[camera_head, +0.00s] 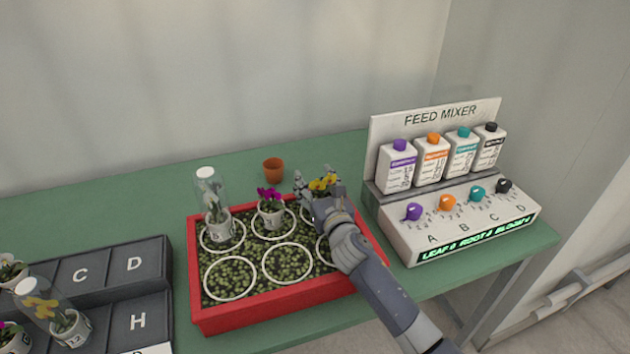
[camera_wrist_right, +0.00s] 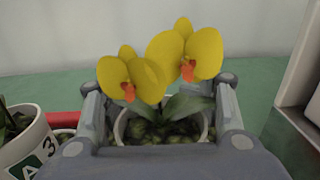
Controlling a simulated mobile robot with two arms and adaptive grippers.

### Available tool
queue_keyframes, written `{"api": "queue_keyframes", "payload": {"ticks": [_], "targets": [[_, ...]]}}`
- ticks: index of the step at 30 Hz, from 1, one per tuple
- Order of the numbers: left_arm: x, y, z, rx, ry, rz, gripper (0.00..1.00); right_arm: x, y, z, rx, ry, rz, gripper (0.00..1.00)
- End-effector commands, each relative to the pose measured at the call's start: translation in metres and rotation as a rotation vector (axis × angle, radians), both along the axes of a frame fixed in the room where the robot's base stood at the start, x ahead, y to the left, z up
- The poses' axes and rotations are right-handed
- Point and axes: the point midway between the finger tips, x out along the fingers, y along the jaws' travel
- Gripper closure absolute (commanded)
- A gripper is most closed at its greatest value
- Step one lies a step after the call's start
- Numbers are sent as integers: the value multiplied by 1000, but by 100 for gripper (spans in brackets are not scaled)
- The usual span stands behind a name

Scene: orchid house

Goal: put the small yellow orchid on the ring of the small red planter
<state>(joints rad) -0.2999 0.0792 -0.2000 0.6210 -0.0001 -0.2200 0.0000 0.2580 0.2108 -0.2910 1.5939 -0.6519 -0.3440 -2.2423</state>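The small yellow orchid (camera_head: 322,184) has yellow blooms and a white pot. It is at the back right of the red planter (camera_head: 270,312); in the right wrist view its blooms (camera_wrist_right: 185,55) rise above the pot. My right gripper (camera_head: 317,186) has a finger on each side of the pot, close against it, and appears shut on it. The gripper and arm hide the pot's base and the ring there, so I cannot tell if it touches down. Empty white rings (camera_head: 230,278) show in the planter's front row. My left gripper is not in view.
A terracotta pot (camera_head: 273,170) is behind. The feed mixer (camera_head: 440,225) stands close right. A dark lettered tray (camera_head: 125,285) with potted orchids is left.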

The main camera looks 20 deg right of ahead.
Motion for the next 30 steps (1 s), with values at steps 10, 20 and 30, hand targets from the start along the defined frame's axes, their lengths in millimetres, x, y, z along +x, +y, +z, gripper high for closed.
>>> {"api": "queue_keyframes", "payload": {"ticks": [10, 20, 30], "targets": [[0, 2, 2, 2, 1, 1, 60, 0, 0, 2, 1, 0, 0, 42], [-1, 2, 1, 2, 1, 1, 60, -42, -1, 1, -2, 2, 2, 42], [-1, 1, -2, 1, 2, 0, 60, -103, -2, 1, -1, 2, 1, 42]]}}
